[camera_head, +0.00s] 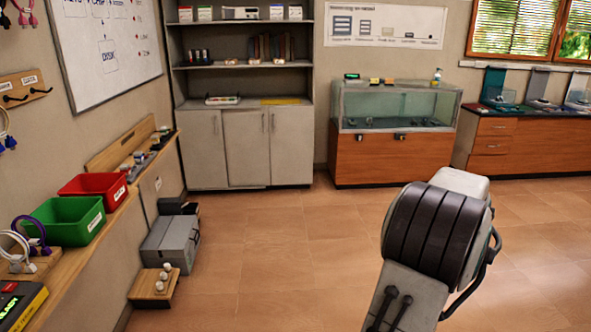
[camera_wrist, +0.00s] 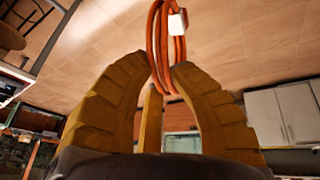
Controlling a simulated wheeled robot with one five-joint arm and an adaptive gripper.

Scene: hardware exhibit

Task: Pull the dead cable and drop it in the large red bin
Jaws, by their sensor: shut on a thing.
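In the wrist view my gripper (camera_wrist: 160,72) has its yellow fingers closed around a looped orange cable (camera_wrist: 154,42). The cable has a white connector or tag (camera_wrist: 178,23) at its right side, and its upper part runs out of the frame. The red bin (camera_head: 112,202) stands on the wooden shelf at the left in the head view, with a white label on its front. In the head view my arm rises at the lower right, but the fingers and the cable are hidden there.
A green bin (camera_head: 92,228) stands in front of the red one. Looped cables (camera_head: 32,240) on a stand and a yellow-black device (camera_head: 18,303) are nearer. Grey boxes (camera_head: 170,248) and a small wooden stool (camera_head: 155,288) stand below the shelf. The middle floor is clear.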

